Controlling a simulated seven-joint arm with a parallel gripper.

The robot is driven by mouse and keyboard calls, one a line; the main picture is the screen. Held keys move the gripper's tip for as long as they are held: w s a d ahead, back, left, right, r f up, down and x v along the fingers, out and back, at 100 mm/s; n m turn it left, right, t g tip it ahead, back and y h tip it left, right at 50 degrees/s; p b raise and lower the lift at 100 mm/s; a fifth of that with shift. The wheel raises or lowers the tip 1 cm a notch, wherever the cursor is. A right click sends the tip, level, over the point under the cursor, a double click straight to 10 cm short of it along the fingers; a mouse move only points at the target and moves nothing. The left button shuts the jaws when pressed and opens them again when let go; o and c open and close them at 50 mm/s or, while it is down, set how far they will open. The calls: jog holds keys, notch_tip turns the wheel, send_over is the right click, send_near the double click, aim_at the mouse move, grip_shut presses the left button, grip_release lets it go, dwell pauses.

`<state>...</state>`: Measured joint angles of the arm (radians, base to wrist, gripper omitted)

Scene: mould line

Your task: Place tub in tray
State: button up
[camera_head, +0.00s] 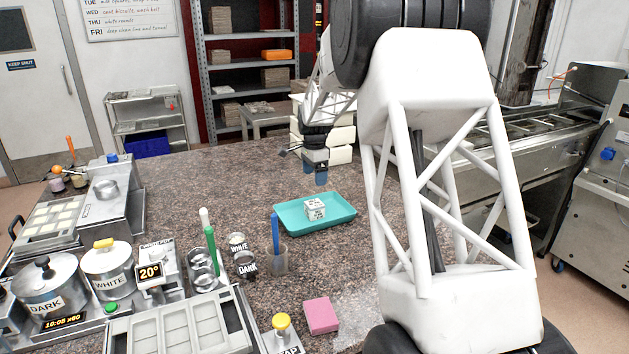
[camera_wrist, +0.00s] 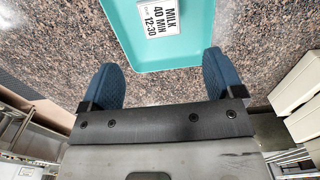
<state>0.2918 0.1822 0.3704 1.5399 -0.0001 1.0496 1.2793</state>
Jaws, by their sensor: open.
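The teal tray (camera_head: 341,215) lies on the speckled stone counter, beyond the beakers. A small white tub (camera_head: 315,208) with dark print sits inside it, towards its left half. In the wrist view the tub's white label (camera_wrist: 160,14) reads "MILK 40 MIN 12:30", at the top edge, with the teal tray (camera_wrist: 165,57) around it. My gripper (camera_head: 321,179) is above the counter just behind the tray, fingers pointing down. The wrist view also shows my gripper (camera_wrist: 163,78) with its two blue fingers wide apart and nothing between them. The tub is apart from the fingers.
Left of the tray stand a beaker with a blue tool (camera_head: 277,258), and beakers marked WHITE and DARK. A pink block (camera_head: 321,316) lies in front. White boxes (camera_head: 341,143) stand behind my gripper. The counter left of the tray's back is clear.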

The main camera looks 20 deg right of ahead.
jog(key=shift+r, duration=0.1)
dwell(0.7)
jog(key=s+a+r+n+t, duration=0.1)
jog(key=s+a+r+n, duration=0.3)
jog(key=s+a+r, duration=0.55)
jog(key=s+a+r+n, duration=0.2)
jog(key=s+a+n, duration=0.35)
jog(key=s, duration=0.95)
jog(key=s+a+f+n, duration=0.1)
jog(key=s+a+n, duration=0.1)
jog(key=s, duration=0.7)
jog(key=s+a+f+n+t, duration=0.1)
jog(key=s+a+f+n, duration=0.1)
jog(key=s, duration=0.7)
jog(key=s+a+f+n, duration=0.2)
jog(key=s+a+n, duration=0.2)
jog(key=s, duration=0.5)
jog(key=shift+a+t, duration=0.3)
jog(key=shift+a, duration=0.15)
